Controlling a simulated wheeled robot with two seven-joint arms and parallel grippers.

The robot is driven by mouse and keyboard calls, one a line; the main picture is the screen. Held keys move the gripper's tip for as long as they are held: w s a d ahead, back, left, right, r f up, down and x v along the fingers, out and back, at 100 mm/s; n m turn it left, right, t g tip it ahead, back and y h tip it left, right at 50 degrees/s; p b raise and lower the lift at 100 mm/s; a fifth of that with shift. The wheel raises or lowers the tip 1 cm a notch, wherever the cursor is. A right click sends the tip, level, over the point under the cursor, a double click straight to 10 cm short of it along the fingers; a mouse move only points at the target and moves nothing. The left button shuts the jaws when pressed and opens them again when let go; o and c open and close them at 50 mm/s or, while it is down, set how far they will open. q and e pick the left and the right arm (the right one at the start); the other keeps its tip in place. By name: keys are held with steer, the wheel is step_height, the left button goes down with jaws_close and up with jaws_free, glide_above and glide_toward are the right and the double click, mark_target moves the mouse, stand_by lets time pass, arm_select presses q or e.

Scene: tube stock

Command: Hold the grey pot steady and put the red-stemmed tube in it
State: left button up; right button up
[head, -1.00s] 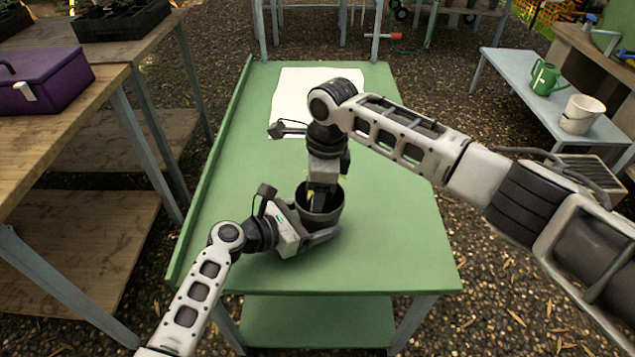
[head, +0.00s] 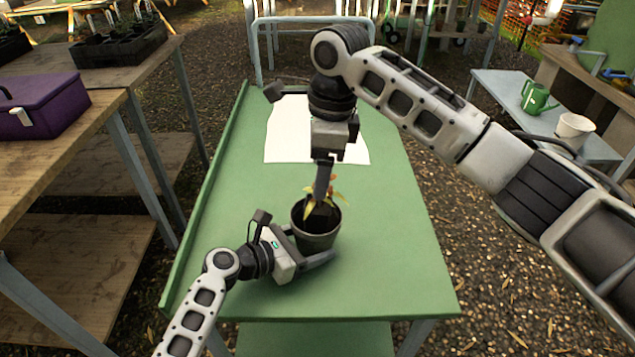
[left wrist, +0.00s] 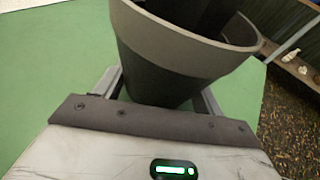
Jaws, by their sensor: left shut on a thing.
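The grey pot (head: 316,240) stands on the green table. My left gripper (head: 318,258) is shut around its lower part; the left wrist view also shows the pot (left wrist: 175,60) between both fingers (left wrist: 160,95). My right gripper (head: 322,190) points down over the pot's mouth, its fingertips close to rim height. A small plant (head: 310,207) with yellow-green leaves and a reddish bit shows around those fingertips, at and just above the rim. Its lower part and any tube are hidden, and I cannot tell whether the fingers still grip it.
A white sheet (head: 285,140) lies on the far part of the green table (head: 390,220), which is clear around the pot. A purple box (head: 45,103) sits on the wooden bench at left. A green watering can (head: 537,97) and white bucket (head: 574,131) stand on a side table at right.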

steer(key=shift+r, duration=0.2)
arm_select(q)
steer(key=o, duration=0.8)
steer(key=v, duration=1.2)
steer(key=shift+r, duration=0.15)
